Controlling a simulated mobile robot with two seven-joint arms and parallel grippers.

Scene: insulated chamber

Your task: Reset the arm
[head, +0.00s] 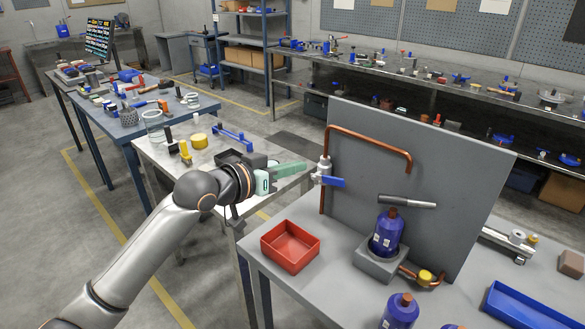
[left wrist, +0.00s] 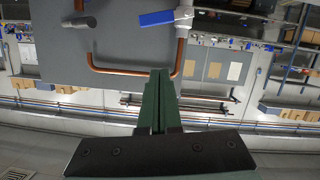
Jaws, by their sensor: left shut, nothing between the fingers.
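My left arm (head: 150,245) reaches in from the lower left in the head view. Its gripper (head: 303,166) has green fingers and points right, toward the copper pipe (head: 368,141) and the valve with a blue handle (head: 330,181) on the grey panel (head: 440,180). The fingers are shut with nothing between them. In the left wrist view the closed fingers (left wrist: 158,80) show at the centre, with the copper pipe (left wrist: 120,72) and the blue handle (left wrist: 156,18) beyond them. I cannot tell whether the fingertips touch anything. My right gripper is in neither view.
A red tray (head: 290,247), a blue bottle (head: 387,232) on a grey base and a blue bin (head: 520,308) are on the near table. A black torch-like tube (head: 407,202) is before the panel. A bench with yellow and blue items (head: 199,140) lies behind my arm.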

